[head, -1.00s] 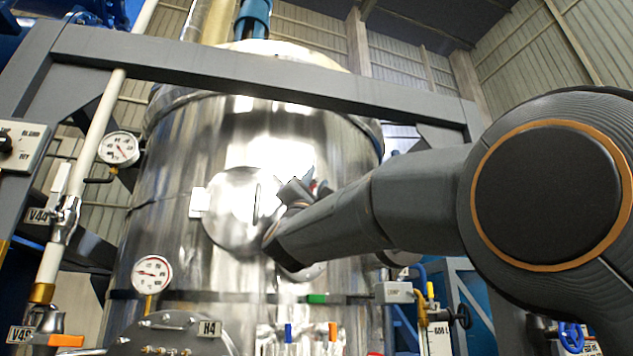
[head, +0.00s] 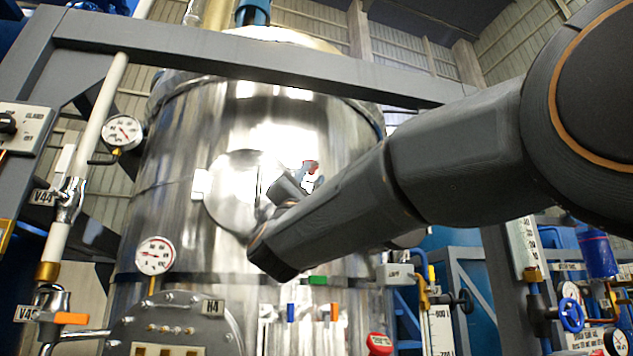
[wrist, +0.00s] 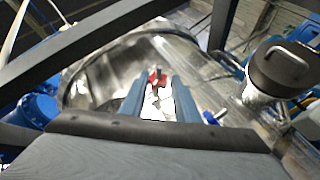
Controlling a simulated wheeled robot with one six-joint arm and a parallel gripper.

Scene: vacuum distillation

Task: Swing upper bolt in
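A small red-and-grey fitting, possibly the upper bolt (wrist: 157,82), shows in the wrist view between and beyond my fingers. In the head view a small red-tipped part (head: 312,166) shows at the right edge of the round door (head: 228,195) on the shiny vessel. My gripper (wrist: 159,84) has its two blue-grey fingers apart, with bright metal visible between them. I cannot tell whether either finger touches the fitting. In the head view my forearm hides the lower right of the door, and the gripper is mostly hidden.
A grey frame beam (head: 270,62) crosses above the door. Gauges (head: 155,255) and white piping stand at left. In the wrist view a short cylinder with a dark handled lid (wrist: 280,68) sticks out at right, and a blue-handled valve (wrist: 212,117) is near the right finger.

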